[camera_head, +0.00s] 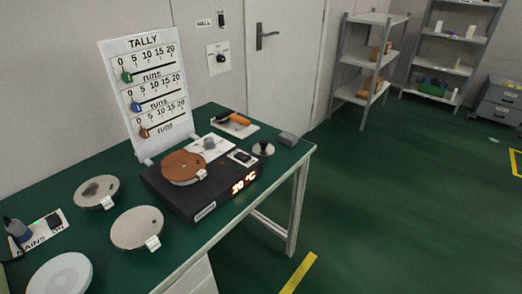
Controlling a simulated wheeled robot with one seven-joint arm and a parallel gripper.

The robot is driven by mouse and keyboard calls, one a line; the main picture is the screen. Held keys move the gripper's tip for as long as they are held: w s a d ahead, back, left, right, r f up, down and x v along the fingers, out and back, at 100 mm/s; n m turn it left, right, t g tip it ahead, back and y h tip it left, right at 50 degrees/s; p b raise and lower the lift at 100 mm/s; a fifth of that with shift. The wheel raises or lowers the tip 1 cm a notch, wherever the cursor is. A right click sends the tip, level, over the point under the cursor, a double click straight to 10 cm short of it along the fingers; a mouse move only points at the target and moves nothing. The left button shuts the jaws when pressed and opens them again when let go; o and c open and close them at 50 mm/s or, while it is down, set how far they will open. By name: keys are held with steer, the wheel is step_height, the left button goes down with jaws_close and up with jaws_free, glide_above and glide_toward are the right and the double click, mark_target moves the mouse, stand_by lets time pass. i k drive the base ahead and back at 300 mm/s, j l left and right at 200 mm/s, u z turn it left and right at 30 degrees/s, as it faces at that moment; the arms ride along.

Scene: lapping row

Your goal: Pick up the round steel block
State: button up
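A low round metal-coloured block with a dark knob on top (263,150) stands upright on the green bench (232,112), just right of the black hot plate unit. It looks the most like the round steel block. Two flat, round grey discs with small white tags also lie on the bench, one at the left (97,191) and one nearer (138,228). My gripper is not in view.
The black unit (212,201) reads about 20 °C and carries a copper-coloured disc (183,166). A small grey block (288,138) sits near the bench's right corner. An orange-handled tool (238,119) lies behind. A tally board (148,90) stands at the back.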

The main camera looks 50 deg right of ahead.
mark_target(264, 150)
steer(key=i+j, duration=0.2)
steer(key=i, duration=0.3)
steer(key=i+z, duration=0.15)
steer(key=z, duration=0.25)
steer(key=i+j+z, duration=0.1)
steer(key=z, duration=0.3)
steer(key=i+j+z, duration=0.1)
steer(key=z, duration=0.25)
steer(key=j+z, duration=0.1)
steer(key=z, duration=1)
